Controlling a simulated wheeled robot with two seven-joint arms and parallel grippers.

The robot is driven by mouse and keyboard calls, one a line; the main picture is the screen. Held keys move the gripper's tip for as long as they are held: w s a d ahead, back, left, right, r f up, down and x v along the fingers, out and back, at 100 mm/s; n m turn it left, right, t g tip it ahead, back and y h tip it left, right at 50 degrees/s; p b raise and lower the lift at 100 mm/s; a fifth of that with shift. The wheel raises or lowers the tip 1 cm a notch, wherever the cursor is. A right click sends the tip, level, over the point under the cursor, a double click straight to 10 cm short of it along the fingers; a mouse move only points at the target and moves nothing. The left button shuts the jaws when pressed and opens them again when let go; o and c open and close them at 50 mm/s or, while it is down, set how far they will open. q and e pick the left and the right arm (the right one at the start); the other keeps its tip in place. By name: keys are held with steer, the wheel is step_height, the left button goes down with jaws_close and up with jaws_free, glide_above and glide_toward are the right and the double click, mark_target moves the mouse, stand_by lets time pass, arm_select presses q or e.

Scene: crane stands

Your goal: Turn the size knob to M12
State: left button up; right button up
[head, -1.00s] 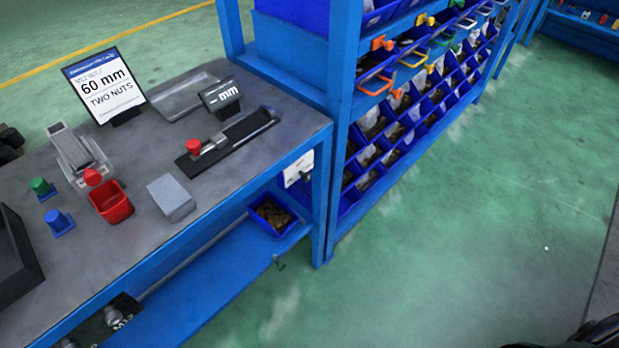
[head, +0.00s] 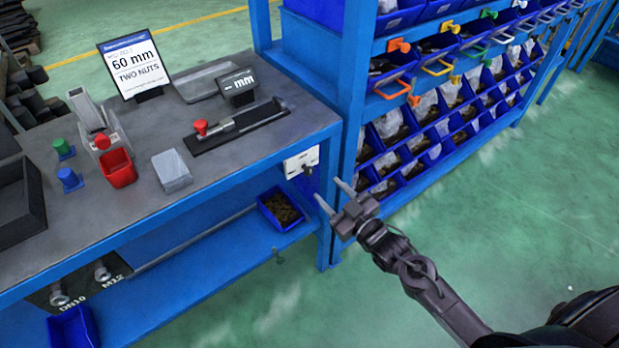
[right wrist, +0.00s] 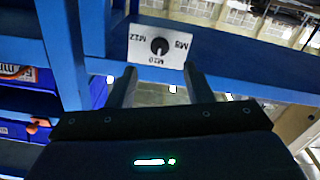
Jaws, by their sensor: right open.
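The size knob (right wrist: 159,46) is a small dark round knob on a white plate (right wrist: 142,54) in the right wrist view. The plate's labels appear upside down: M12 at left, M10 below, M8 at right. A light mark on the knob seems to face M10. In the head view the white plate (head: 297,163) is on the bench's right end, with the knob (head: 308,170) small there. My right gripper (head: 334,193) is open and empty, just right of and below the knob, apart from it. In the right wrist view its fingers (right wrist: 160,80) flank the plate's lower edge.
The blue shelf rack post (head: 345,130) stands close beside the plate and my right gripper. A blue bin (head: 281,222) sits on the lower shelf. A card (head: 135,68) on the bench reads 60 mm, two nuts. Green floor is free at right.

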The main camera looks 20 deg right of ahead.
mark_target(310, 173)
steer(key=x, duration=0.6)
steer(key=shift+w, duration=0.25)
steer(key=shift+w+a, duration=0.1)
steer(key=shift+w, duration=0.2)
arm_select(q)
steer(key=shift+w+a+r, duration=0.2)
steer(key=shift+w+a, duration=0.15)
steer(key=shift+w, duration=0.1)
arm_select(e)
steer(key=shift+w+a+f, duration=0.1)
arm_select(q)
steer(key=shift+d, duration=0.2)
arm_select(e)
steer(key=c, duration=1)
